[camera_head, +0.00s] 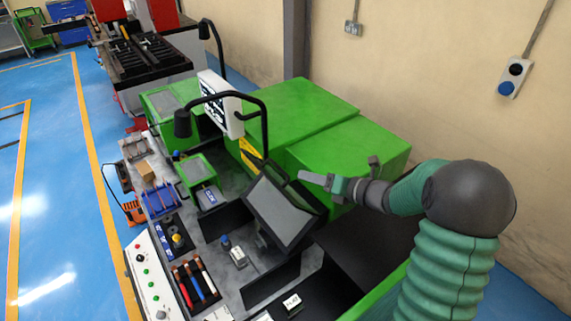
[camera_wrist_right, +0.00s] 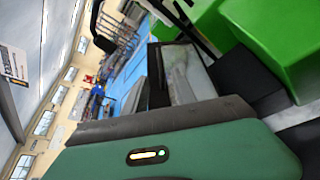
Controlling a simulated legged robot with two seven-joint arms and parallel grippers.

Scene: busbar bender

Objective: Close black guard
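The black guard (camera_head: 281,213) is a dark-framed panel with a grey, see-through-looking face. It stands tilted on the front of the green machine, right of centre in the head view. A black-framed clear panel, likely the same guard, shows in the right wrist view (camera_wrist_right: 186,76). My right gripper (camera_head: 317,180) is just beyond the guard's upper right edge, pointing left. I cannot tell whether it touches the guard, and its finger gap is unclear. The green and dark gripper body fills the bottom of the wrist view. My left gripper is out of view.
The green machine housing (camera_head: 345,147) stands close behind my right gripper. A black curved lamp arm (camera_head: 265,122) and a white sign (camera_head: 220,103) rise left of it. The grey bench holds a blue rack (camera_head: 160,199), a tool tray (camera_head: 195,285) and a button panel (camera_head: 150,274).

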